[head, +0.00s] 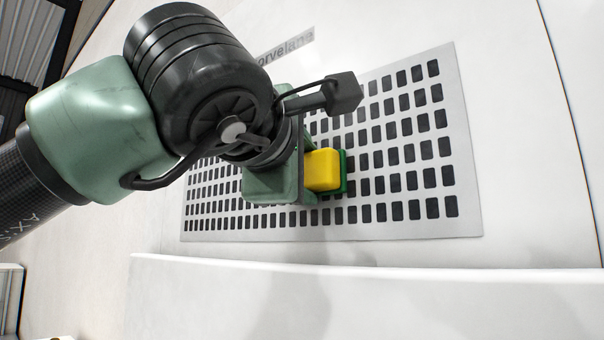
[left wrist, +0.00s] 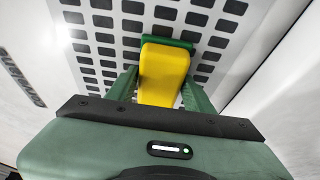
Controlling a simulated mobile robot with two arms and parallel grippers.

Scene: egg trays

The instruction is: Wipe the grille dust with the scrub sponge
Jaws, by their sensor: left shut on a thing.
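The scrub sponge (head: 323,170) is a yellow block with a green scrub side that faces the grille. My left gripper (head: 315,172) is shut on the sponge and holds it against or very close to the grille, right of the panel's middle. In the left wrist view the sponge (left wrist: 163,72) sits between the two green fingers (left wrist: 160,92), its green pad at the far end. The grille (head: 462,150) is a pale grey panel with rows of dark rectangular holes. My left arm hides its upper left part. No dust is clearly seen on the visible part.
The grille lies on a large white curved wall (head: 520,130). A white ledge (head: 380,290) runs along below the grille. Partly covered lettering (head: 290,46) stands above the grille. The wall right of the grille is clear.

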